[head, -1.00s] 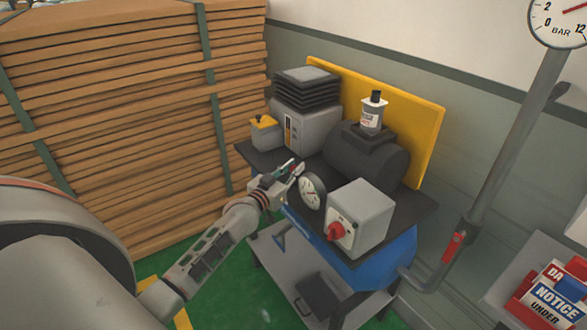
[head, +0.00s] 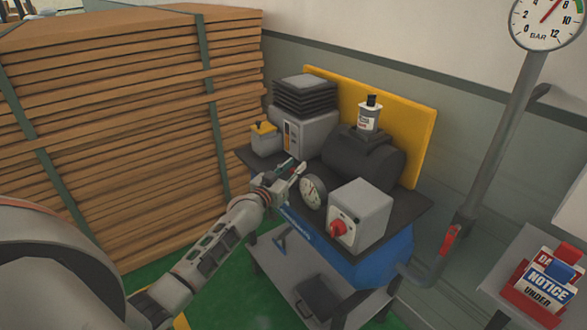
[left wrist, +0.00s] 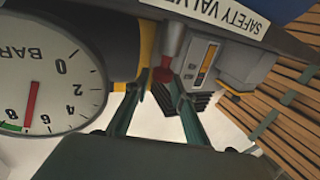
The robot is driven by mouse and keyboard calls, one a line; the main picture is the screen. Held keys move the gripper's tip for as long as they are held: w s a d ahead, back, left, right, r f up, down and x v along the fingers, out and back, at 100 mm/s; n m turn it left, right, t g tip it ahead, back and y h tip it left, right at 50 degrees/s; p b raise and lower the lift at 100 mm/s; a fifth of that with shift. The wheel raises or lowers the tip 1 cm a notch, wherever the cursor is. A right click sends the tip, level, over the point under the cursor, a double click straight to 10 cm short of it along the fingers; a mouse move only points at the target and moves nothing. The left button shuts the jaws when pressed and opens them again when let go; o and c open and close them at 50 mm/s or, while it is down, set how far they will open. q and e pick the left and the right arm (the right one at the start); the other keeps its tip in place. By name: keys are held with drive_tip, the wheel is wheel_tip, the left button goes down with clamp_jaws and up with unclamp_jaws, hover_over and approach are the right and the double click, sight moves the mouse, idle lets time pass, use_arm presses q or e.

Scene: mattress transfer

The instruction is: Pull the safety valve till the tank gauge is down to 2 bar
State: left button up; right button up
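The compressor bench's front edge carries a "SAFETY VALVE" label (left wrist: 240,15) in the left wrist view. Beside it is the red valve pull (left wrist: 162,73), just ahead of and between my left gripper's fingertips (left wrist: 158,85). The teal fingers stand apart, with light showing between them; no contact is clear. In the head view the left gripper (head: 294,175) is at the bench edge, left of the tank gauge (head: 313,191). That gauge also shows in the left wrist view (left wrist: 48,75); its red needle reads about 7 bar. My right gripper is out of view.
A grey box with a red switch (head: 358,215) sits right of the gauge, above the blue tank (head: 375,262). A larger wall gauge (head: 547,20) reads about 7 bar. Stacked boards (head: 130,120) rise on the left. Green floor shows below.

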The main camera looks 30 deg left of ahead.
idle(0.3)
use_arm(q)
drive_tip(key=shift+s, duration=0.5)
drive_tip(key=s, duration=1.1)
